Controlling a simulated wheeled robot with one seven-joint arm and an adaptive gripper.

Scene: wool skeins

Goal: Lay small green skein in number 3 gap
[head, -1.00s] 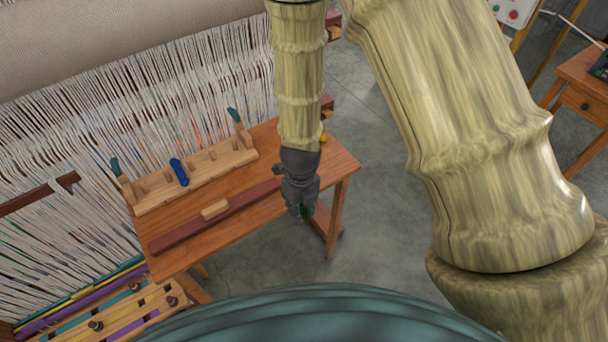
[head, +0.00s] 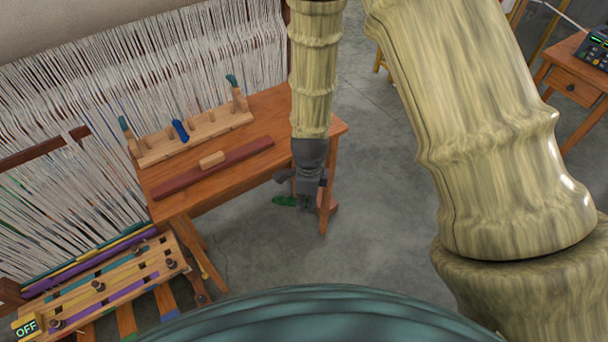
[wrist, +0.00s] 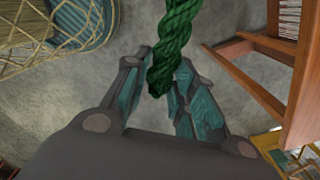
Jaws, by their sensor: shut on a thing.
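My gripper (head: 304,206) is in front of the wooden table's near right edge, over the floor as pictured. It is shut on a green twisted skein (head: 284,201), which sticks out to its left. In the wrist view the skein (wrist: 178,35) runs up from between the fingertips (wrist: 160,82). A wooden rack (head: 195,145) with short pegs and taller teal-tipped end posts stands on the table. A blue skein (head: 180,131) lies in one of its gaps. The other gaps look empty. No gap numbers are readable.
A dark red bar (head: 215,168) with a light wooden block (head: 212,159) on it lies in front of the rack on the table (head: 262,115). A loom with white warp threads (head: 190,70) stands behind. A treadle frame marked OFF (head: 100,285) is at lower left.

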